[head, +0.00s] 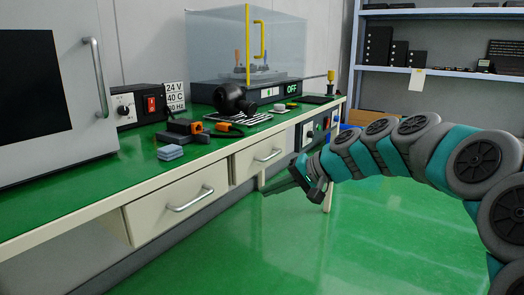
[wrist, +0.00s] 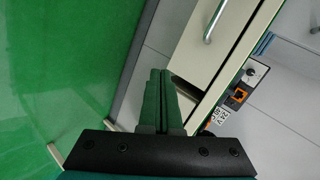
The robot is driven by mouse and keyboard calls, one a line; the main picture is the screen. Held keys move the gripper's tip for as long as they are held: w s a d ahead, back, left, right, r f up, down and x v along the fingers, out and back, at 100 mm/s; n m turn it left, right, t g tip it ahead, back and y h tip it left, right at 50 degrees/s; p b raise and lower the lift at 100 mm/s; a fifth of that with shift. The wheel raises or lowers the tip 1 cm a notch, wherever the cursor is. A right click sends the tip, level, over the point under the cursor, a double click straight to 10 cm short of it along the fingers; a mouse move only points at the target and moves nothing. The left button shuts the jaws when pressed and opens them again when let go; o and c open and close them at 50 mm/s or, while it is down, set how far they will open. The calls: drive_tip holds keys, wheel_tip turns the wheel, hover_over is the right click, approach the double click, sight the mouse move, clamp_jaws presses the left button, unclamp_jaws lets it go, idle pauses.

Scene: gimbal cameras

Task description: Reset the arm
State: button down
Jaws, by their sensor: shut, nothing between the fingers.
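My gripper (head: 285,187) is shut and empty in the head view. It hangs in the air in front of the workbench's right drawer, below the bench top. My arm reaches in from the right edge, bent in an arch. In the wrist view my gripper's two fingers (wrist: 160,75) lie side by side, pressed together, with a drawer front to their right and green floor to their left. The tips touch nothing that I can see.
The workbench (head: 110,193) has two closed drawers, left (head: 175,207) and right (head: 258,158). A dark camera-like device (head: 232,98), small tools and a grey-blue block (head: 170,152) lie on top. A shelf (head: 450,72) stands behind my arm. The green floor (head: 370,250) is clear.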

drive_tip(key=s+f+n+g+h+p, duration=0.1)
drive_tip(key=s+f+g+h, duration=0.15)
drive_tip(key=s, duration=0.75)
drive_tip(key=s+f+n+g+h+p, duration=0.15)
drive_tip(key=s+f, duration=0.25)
drive_tip(key=s, duration=0.5)
drive_tip(key=s+d+f+g+h+p, duration=0.1)
drive_tip(key=s+d+f+h, duration=0.2)
drive_tip(key=s+d, duration=0.3)
drive_tip(key=s+d+f+g+h+p, duration=0.1)
drive_tip(key=s+d+f+h, duration=0.2)
drive_tip(key=s+d, duration=0.4)
drive_tip(key=s+f, duration=0.1)
drive_tip(key=s, duration=0.6)
drive_tip(key=shift+s+f+g, duration=0.2)
drive_tip(key=shift+g, duration=0.2)
drive_tip(key=shift+a, duration=0.1)
